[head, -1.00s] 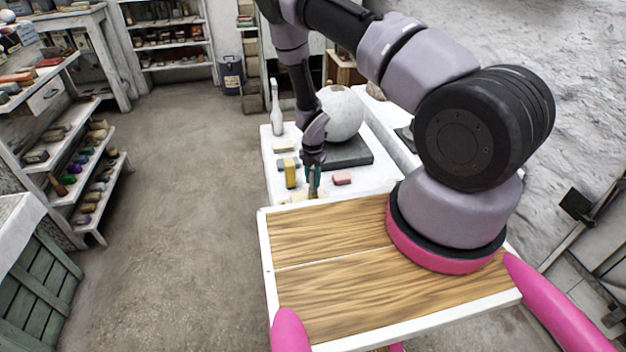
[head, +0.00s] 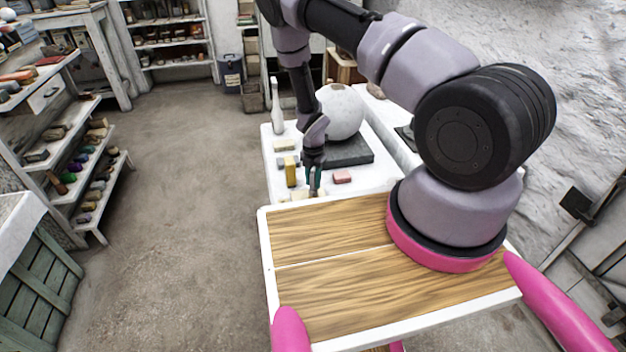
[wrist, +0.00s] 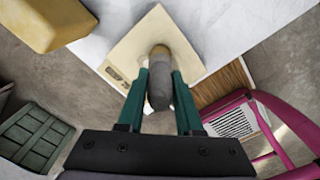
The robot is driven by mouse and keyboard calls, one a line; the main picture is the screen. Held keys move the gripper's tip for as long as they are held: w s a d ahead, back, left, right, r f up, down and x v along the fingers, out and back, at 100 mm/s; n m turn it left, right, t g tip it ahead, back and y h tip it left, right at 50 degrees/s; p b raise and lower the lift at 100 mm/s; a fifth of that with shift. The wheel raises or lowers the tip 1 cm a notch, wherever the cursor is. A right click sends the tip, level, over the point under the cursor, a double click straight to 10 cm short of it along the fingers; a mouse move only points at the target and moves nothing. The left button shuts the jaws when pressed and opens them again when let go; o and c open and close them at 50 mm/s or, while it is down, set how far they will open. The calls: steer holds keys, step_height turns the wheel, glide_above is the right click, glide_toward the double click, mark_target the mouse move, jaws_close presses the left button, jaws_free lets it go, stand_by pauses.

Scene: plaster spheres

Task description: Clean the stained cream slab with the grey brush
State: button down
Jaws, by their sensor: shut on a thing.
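The cream slab (wrist: 182,42) lies flat on the white table near its front edge in the wrist view. A brownish mark shows on its lower left part. In the head view only a small part of the slab (head: 297,196) shows past my own top board. My gripper (wrist: 160,88) has its green fingers shut on the grey brush (wrist: 159,84), held over the slab. The brush's underside is hidden, so I cannot tell whether it touches the slab. In the head view my gripper (head: 315,184) is at the table's near end.
On the white table (head: 378,181) stand a yellow block (head: 290,173), a pink block (head: 342,177), a pale block (head: 284,146) and a white bottle (head: 275,108). A plaster sphere (head: 342,112) rests on a dark slab (head: 352,152). The floor to the left is clear.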

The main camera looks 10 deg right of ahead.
steer(key=shift+s, duration=0.7)
steer(key=shift+w, duration=0.1)
steer(key=shift+w, duration=1.45)
steer(key=shift+s, duration=1.5)
steer(key=shift+w, duration=1.5)
